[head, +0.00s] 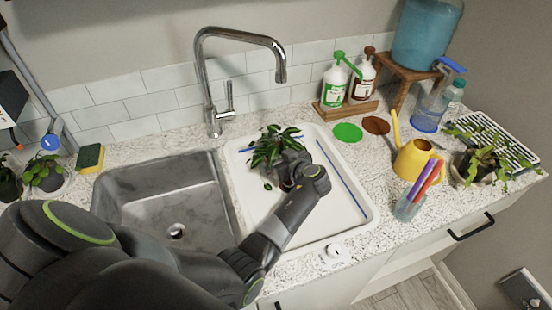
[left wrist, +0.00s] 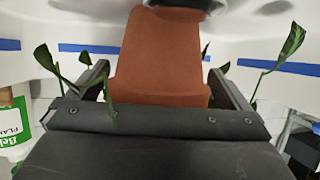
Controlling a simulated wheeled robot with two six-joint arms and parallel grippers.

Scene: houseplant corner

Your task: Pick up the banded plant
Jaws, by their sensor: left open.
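A leafy green plant (head: 268,146) stands in the white tray beside the sink, its pot mostly hidden by my arm in the head view. My left gripper (head: 290,170) is at the plant's near right side. In the left wrist view a plain terracotta-coloured pot (left wrist: 162,60) lies between the two fingers of my left gripper (left wrist: 160,76), which are apart. Green leaves (left wrist: 292,42) stick out around the fingers. I cannot see a band on the pot. My right gripper is not in view.
The white tray (head: 345,222) has blue lines. The steel sink (head: 165,205) and tap (head: 203,75) are left of it. Right of it are a pen cup (head: 408,208), a yellow watering can (head: 413,160) and another plant (head: 482,160). Pump bottles (head: 335,85) stand behind. Small plants (head: 46,175) are far left.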

